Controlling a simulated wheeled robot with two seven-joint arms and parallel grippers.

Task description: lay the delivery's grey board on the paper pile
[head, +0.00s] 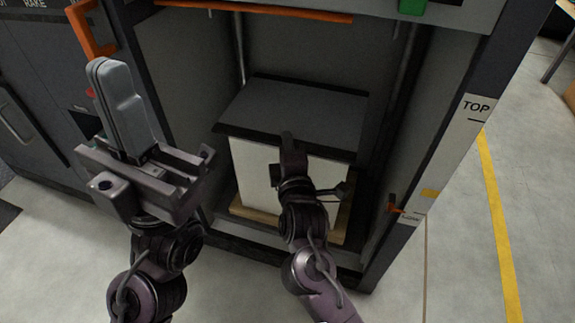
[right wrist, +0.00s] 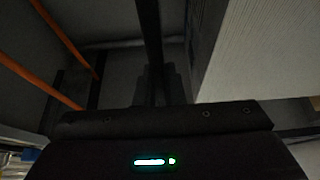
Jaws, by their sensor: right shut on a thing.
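The grey board (head: 305,112) is a flat dark sheet in the delivery, over the white paper pile (head: 285,182), in the head view. My right gripper (head: 288,142) is shut on the board's front edge. In the right wrist view the board (right wrist: 150,40) shows nearly edge-on as a dark strip. The pile's pale face (right wrist: 270,55) is to its right, with a narrow gap between them, so the board seems just above the pile. The pile's top is hidden under the board. My left gripper (head: 118,100) is raised outside the delivery, its fingers together and empty.
The pile stands on a wooden pallet (head: 335,228) between the delivery's side walls. An orange bar (head: 255,11) crosses above the opening. The right-hand post (head: 440,150) bears a TOP label. Open floor with a yellow line (head: 497,220) is at right.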

